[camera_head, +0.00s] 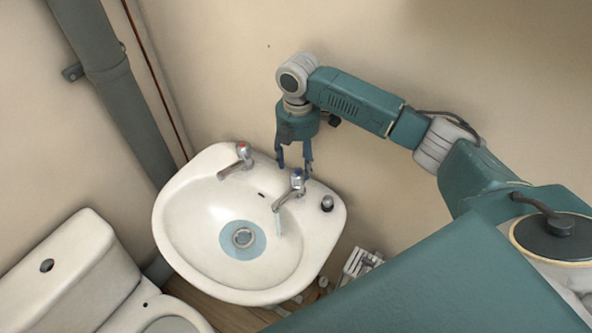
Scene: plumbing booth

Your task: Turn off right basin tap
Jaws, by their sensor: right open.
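The white basin (176,213) hangs at the back wall. The right tap (289,192) has a blue-marked top and a chrome spout pointing down-left. A pale stream of water (279,222) shows below its spout. The left tap (239,161) has a red-marked top. My right gripper (294,168) is open and points down, its fingers just above and behind the right tap's head. Whether a finger touches the tap I cannot tell. My left gripper is not in view.
The drain (243,237) sits in a bluish patch of water. A small dark-topped fitting (327,203) is on the basin's right rim. A toilet (75,270) stands at the left, below a grey pipe (115,85). A small white rack (360,264) stands right of the basin.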

